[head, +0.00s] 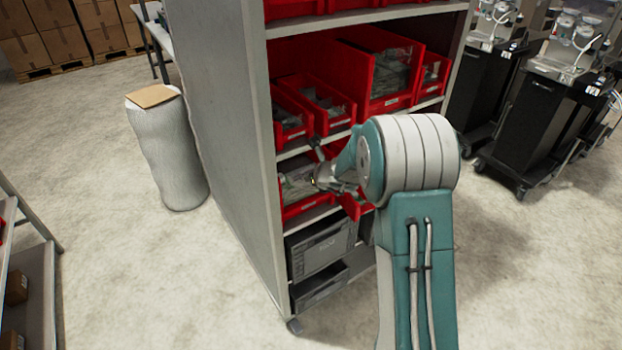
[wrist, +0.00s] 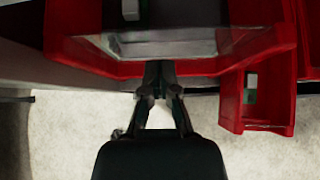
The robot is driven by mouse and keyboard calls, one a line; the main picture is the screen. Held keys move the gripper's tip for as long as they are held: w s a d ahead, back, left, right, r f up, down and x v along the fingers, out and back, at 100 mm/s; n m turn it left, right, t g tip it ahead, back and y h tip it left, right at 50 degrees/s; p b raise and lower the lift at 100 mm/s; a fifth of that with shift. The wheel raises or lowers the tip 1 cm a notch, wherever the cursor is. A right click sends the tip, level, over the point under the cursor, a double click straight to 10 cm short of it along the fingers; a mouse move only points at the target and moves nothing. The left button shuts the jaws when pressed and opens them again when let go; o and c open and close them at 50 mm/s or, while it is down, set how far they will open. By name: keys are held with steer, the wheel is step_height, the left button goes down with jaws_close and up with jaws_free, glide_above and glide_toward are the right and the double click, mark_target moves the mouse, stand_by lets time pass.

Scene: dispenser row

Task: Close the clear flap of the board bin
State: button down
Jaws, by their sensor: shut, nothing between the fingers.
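A wide red bin (head: 296,211) sits on the lower shelf, with a clear panel, which looks like the flap, across its front (head: 298,187). In the wrist view a wide red bin (wrist: 80,62) fills the top, and a pale, see-through panel (wrist: 150,45) lies inside its front rim. My gripper (head: 318,181) is in front of the lower-shelf bin. In the wrist view my gripper (wrist: 159,68) is shut and empty, its fingertips at the bin's front edge. I cannot tell whether they touch it. My arm hides part of the lower shelf in the head view.
A smaller red bin (wrist: 258,128) juts out to the right of the wide one. More red bins (head: 322,105) stand on the shelf above. A grey crate (head: 320,250) sits below. The shelving's side panel (head: 215,130) bounds the left. Open floor (head: 150,270) lies left of it.

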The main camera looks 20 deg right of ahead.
steer(key=shift+d, duration=0.1)
steer(key=v, duration=1.2)
steer(key=s+a+r+n+g+y, duration=0.1)
steer(key=s+a+r+n, duration=0.4)
steer(key=s+n, duration=0.3)
steer(key=s+a+r+n+g+y, duration=0.1)
steer(key=s+a+r+n+g, duration=0.1)
steer(key=s+a+r+n, duration=0.55)
steer(key=s+d+n+h, duration=0.2)
steer(key=s+d+n, duration=0.1)
steer(key=s+n, duration=0.5)
steer(key=s+d+f+n+g+h, duration=0.1)
steer(key=s+d+n+h, duration=0.2)
steer(key=s+n, duration=0.5)
steer(key=shift+s+f+n, duration=0.2)
steer(key=shift+f+n, duration=0.1)
steer(key=shift+n, duration=0.25)
